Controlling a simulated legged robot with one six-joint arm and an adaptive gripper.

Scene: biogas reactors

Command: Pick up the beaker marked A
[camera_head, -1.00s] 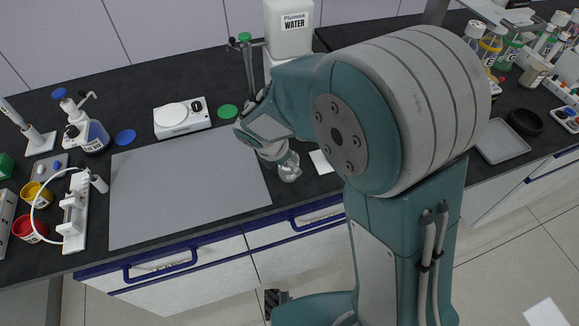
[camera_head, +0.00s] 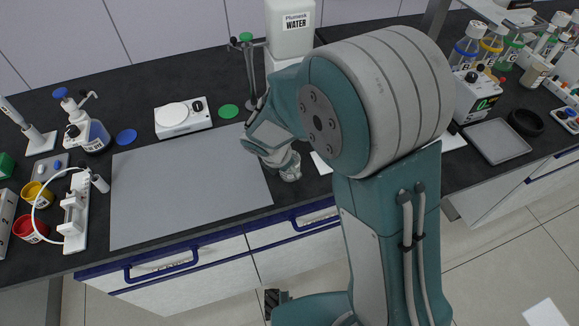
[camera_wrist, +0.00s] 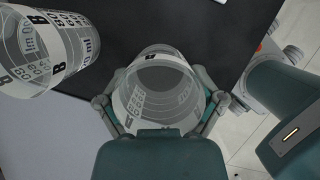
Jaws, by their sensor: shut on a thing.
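In the wrist view a clear beaker (camera_wrist: 160,88) sits between the two fingers of my gripper (camera_wrist: 163,104). The fingers are shut on its sides. A second clear beaker (camera_wrist: 45,50), marked B, stands to the left and is cut off by the frame edge. In the head view my gripper (camera_head: 279,157) is low over the bench, just right of the grey mat, and a beaker (camera_head: 291,171) shows partly below it. My wrist hides the rest there.
The grey mat (camera_head: 180,195) is clear. A white hotplate-like device (camera_head: 182,117), a blue bottle (camera_head: 96,138) and a green disc (camera_head: 228,111) lie beyond or left. A white water container (camera_head: 290,30) stands behind my arm. A grey tray (camera_head: 497,142) lies right. The bench front edge is near.

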